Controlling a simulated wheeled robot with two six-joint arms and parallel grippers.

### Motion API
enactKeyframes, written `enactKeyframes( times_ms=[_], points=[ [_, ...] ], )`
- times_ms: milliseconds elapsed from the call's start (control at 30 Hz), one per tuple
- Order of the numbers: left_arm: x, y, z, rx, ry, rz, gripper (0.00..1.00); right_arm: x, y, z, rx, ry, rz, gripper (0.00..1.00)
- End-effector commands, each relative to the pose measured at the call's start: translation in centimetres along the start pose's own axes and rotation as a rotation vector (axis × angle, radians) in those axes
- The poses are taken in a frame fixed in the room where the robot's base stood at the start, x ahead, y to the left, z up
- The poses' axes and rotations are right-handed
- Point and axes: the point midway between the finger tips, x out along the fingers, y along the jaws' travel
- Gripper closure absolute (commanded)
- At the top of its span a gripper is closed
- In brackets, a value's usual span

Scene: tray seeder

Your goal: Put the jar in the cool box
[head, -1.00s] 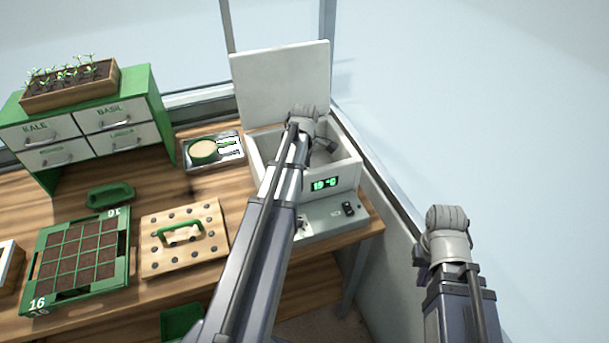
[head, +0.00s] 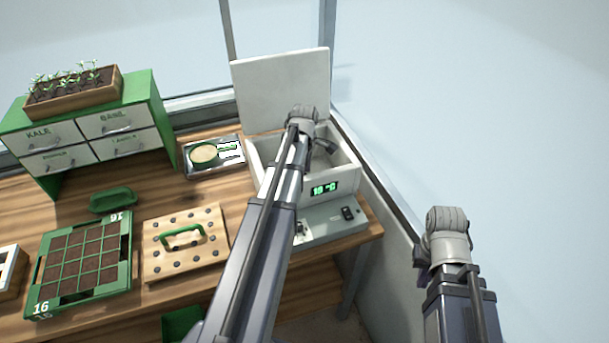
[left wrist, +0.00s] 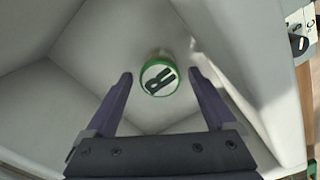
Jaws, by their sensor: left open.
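My open left gripper (left wrist: 160,74) points down into the box, with a fingertip on each side of the jar and a gap at both sides. In the head view the cool box (head: 348,176) stands at the bench's right end with its lid (head: 283,85) raised. My left arm reaches over it and hides the jar. My right gripper (head: 425,258) is off to the right; its fingers are unclear.
A pegged board (head: 160,262), a green seed tray (head: 125,275) and a drawer cabinet (head: 155,90) stand further left. The box's display (head: 324,189) is lit green.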

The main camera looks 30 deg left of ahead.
Motion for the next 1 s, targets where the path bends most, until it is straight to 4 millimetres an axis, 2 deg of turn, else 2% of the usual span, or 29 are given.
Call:
enactKeyframes(
  times_ms=[33,600,733,1000],
  points=[
    [-1.3,0.0,0.0,0.0,0.0,0.0,0.11,-1.3,0.1,0.1,0.0,0.0,0.0,1.0],
    [-9.7,0.0,0.0,0.0,0.0,0.0,0.11,-9.6,0.9,0.6,-0.001,0.0,0.0,1.0],
    [-10.4,0.0,0.0,0.0,0.0,0.0,0.11,-10.3,1.0,0.6,0.0,0.0,-0.001,1.0],
    [-10.3,0.0,0.0,0.0,0.0,0.0,0.11,-10.2,1.0,0.6,0.001,0.0,-0.001,1.0]
  ],
)
